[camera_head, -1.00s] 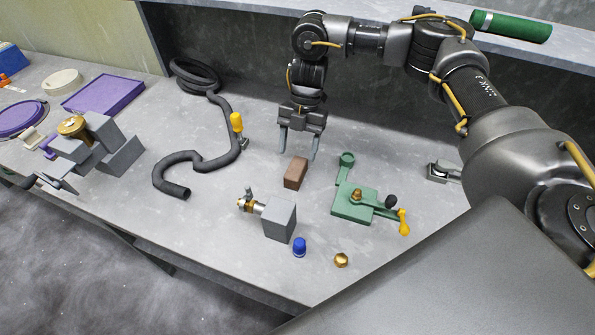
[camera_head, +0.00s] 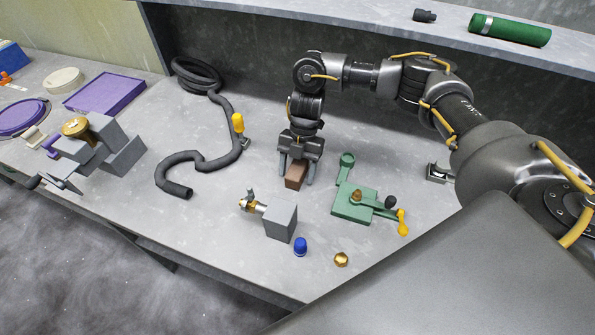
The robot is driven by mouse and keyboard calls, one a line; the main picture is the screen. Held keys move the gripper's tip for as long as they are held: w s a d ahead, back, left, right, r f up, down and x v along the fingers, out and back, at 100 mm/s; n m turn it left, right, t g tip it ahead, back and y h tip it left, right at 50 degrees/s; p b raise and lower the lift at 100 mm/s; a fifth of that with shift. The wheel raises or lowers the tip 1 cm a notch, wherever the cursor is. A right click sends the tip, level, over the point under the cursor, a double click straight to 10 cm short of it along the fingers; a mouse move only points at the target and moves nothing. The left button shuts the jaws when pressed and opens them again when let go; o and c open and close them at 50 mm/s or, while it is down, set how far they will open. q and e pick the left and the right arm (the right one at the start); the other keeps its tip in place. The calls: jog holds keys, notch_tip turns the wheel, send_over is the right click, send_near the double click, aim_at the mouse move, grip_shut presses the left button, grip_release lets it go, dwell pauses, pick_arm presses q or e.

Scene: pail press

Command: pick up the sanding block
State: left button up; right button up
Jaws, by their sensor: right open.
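The sanding block is a small brown block (camera_head: 295,176) lying on the grey bench in the middle of the head view. My right gripper (camera_head: 296,180) is open and low over it, pointing down, with one finger on each side of the block. The gripper's body hides the block's far end. I cannot tell whether the fingers touch it. My left gripper is not in view.
A green clamp-like device (camera_head: 353,205) stands close to the right of the gripper. A grey block with a brass fitting (camera_head: 280,219), a blue cap (camera_head: 300,246) and a brass nut (camera_head: 341,259) lie in front. A black hose (camera_head: 209,161) lies left.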

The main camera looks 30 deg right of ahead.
jog(key=c, duration=1.1)
jog(key=shift+r, duration=0.1)
jog(key=shift+w+r, duration=0.1)
jog(key=shift+r, duration=0.4)
jog(key=s+d+r+b, duration=0.1)
jog(key=s+r, duration=0.3)
jog(key=s+d+r+b, duration=0.1)
jog(key=s+r, duration=0.3)
jog(key=s, duration=0.1)
jog(key=s+d+r, duration=0.1)
jog(key=s+r, duration=0.3)
jog(key=s, duration=0.1)
jog(key=shift+b, duration=0.4)
jog(key=shift+w, duration=0.1)
